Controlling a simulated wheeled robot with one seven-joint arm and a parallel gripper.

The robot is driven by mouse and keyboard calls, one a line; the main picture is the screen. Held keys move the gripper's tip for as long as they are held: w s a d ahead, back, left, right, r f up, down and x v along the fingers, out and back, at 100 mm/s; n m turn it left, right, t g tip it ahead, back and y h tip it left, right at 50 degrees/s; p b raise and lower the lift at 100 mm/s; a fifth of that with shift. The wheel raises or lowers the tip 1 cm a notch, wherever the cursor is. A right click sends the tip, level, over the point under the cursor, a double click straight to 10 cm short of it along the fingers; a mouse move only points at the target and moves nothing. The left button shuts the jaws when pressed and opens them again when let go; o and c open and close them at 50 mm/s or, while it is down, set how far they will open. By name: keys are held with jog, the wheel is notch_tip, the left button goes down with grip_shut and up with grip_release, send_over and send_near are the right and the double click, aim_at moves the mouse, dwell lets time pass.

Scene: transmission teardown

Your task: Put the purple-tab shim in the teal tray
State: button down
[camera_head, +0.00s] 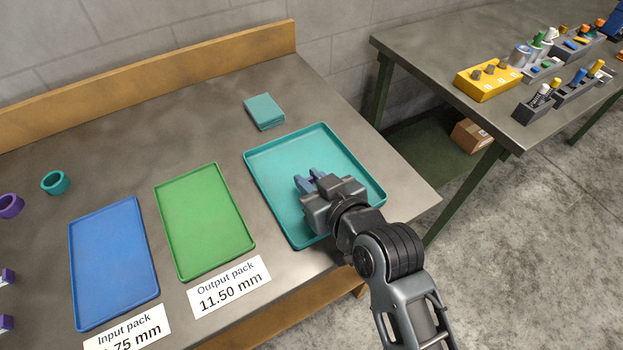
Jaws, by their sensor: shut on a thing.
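The teal tray (270,205) lies on the grey workbench, right of the green tray. My gripper (309,179) is over the tray's middle, its blue fingers pointing to the back left. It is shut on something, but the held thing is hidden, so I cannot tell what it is. I cannot make out a purple-tab shim in or above the tray. My gripper and arm cover the tray's front right part.
The green tray (205,220) and blue tray (113,260) lie to the left, with printed labels in front. A teal block (264,111) sits behind the teal tray. A teal ring (55,182) and purple ring (10,205) are at far left. Another bench (430,55) stands right.

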jog(key=shift+f, duration=0.35)
jog(key=c, duration=1)
grip_release()
jog(key=shift+s+f, duration=0.1)
jog(key=shift+f, duration=0.05)
jog(key=shift+r+p, duration=0.3)
jog(key=shift+r, duration=0.15)
jog(key=v, duration=0.4)
jog(key=b+v, duration=0.1)
jog(key=v, duration=0.7)
jog(key=shift+r, duration=0.35)
